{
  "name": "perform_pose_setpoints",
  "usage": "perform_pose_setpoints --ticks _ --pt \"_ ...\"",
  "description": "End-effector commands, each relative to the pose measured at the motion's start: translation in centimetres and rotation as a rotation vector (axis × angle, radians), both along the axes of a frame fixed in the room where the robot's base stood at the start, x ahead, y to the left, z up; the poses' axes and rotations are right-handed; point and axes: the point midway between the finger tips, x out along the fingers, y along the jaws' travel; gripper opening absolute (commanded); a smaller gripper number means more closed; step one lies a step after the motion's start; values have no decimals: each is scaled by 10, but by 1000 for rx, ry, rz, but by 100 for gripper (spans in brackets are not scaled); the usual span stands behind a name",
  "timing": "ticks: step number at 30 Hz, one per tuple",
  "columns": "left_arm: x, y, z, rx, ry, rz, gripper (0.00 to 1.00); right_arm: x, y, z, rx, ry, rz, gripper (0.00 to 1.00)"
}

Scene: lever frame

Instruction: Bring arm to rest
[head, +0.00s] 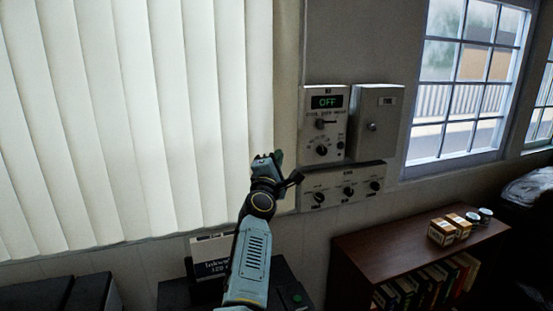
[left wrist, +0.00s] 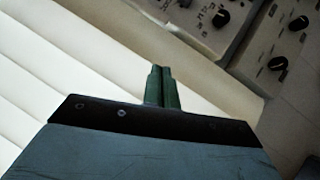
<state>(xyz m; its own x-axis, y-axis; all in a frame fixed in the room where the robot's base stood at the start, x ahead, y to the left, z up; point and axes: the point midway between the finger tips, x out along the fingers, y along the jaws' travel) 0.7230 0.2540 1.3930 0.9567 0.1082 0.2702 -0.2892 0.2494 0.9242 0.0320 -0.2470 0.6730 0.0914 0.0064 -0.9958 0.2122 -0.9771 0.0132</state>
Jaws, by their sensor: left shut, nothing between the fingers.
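My left gripper (head: 279,157) is raised in front of the wall, just left of the control panel (head: 325,124). In the left wrist view its two green fingers (left wrist: 162,88) are together with nothing between them. My left arm reaches up from the bottom middle of the head view. The panel has a display reading OFF, a lever-like switch and a knob. The gripper appears apart from the panel. My right gripper is not in view.
A grey box (head: 377,122) and a lower knob panel (head: 345,186) are mounted beside the control panel. White vertical blinds (head: 130,120) cover the left. A brown bookshelf (head: 375,243) with small boxes (head: 443,232) stands at right. A carton (head: 208,262) sits behind my arm.

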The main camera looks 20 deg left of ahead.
Motion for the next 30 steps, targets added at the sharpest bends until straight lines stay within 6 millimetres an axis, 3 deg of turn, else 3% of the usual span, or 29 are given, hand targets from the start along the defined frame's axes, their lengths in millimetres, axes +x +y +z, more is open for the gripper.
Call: perform_pose_setpoints --ticks 9,11,14,17,23,27,30 --pt "-10 0 -6 16 9 0 0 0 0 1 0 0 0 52" --pt "-14 0 -15 55 27 -6 0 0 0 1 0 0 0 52" --pt "-30 0 -45 195 95 -29 0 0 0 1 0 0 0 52" --pt "-59 -4 -92 415 207 -80 0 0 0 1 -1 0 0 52" --pt "-145 -21 -191 890 463 -249 0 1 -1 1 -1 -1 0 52" --pt "-224 -30 -251 1191 637 -412 0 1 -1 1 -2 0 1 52" --pt "-285 -35 -284 1382 750 -546 0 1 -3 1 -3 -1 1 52"
